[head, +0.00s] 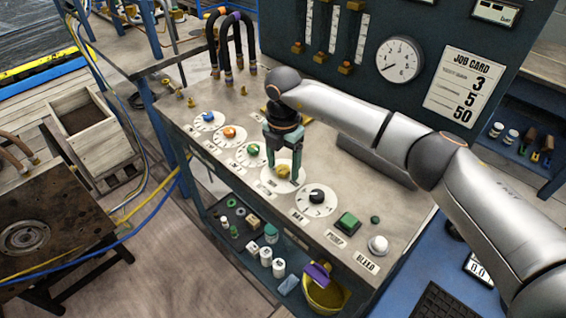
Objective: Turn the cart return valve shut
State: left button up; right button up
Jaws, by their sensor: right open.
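The cart top holds a row of round white dials with knobs: a blue knob (208,116), an orange knob (229,132), a green knob (253,149), a yellow knob (284,172) and a black knob (317,195). Small labels lie beside the dials. I cannot read which one names the cart return valve. My right gripper (283,168) points down at the yellow knob, its open fingers on either side of it. I cannot tell whether they touch the knob. The gripper hides part of that dial. My left gripper is not in view.
Black hoses (232,55) rise at the back left. A gauge panel (400,60) with a job card (465,88) stands behind. Bottles and a yellow bucket (326,296) sit below.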

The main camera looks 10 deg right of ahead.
grip_shut()
dwell(0.6)
